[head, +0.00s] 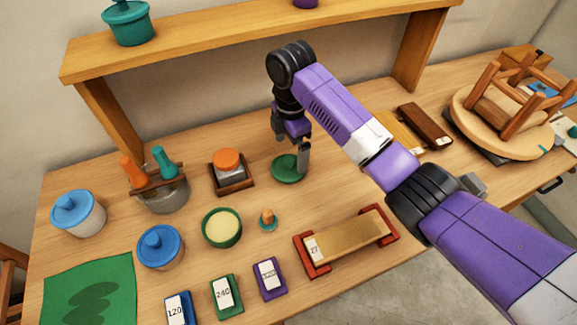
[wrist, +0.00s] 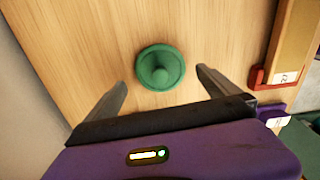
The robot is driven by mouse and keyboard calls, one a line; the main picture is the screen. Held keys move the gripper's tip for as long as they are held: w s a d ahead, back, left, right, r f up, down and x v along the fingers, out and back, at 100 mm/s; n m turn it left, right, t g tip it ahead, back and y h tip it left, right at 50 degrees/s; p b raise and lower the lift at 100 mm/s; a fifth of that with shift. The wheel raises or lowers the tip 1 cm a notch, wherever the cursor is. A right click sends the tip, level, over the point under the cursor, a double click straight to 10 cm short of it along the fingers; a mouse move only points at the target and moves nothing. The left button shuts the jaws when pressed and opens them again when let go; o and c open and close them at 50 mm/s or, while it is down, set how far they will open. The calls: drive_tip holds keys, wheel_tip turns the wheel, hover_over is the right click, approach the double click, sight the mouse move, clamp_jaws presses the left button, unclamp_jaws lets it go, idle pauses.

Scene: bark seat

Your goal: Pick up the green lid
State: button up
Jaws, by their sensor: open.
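The green lid (head: 287,168) lies flat on the wooden table in the head view, with my gripper (head: 297,150) over it. One finger hides part of the lid there. In the wrist view the round green lid (wrist: 160,68) shows its raised knob in the middle. It lies ahead of the fingertips, roughly centred between them. My gripper (wrist: 161,78) is open and empty, its two fingers spread wider than the lid. I cannot tell the exact height of the fingers above the table.
A green-rimmed pot (head: 222,228) with pale contents and a small orange-topped piece (head: 268,219) stand in front. A wooden bar on a red holder (head: 312,262) is at front right. A shelf (head: 250,28) spans the back.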

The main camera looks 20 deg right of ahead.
sight(290, 159)
drive_tip(key=shift+a+f+p, duration=0.1)
drive_tip(key=shift+f+p, duration=0.55)
drive_tip(key=shift+f, duration=2.1)
drive_tip(key=c, duration=1.1)
drive_tip(key=shift+r, duration=0.1)
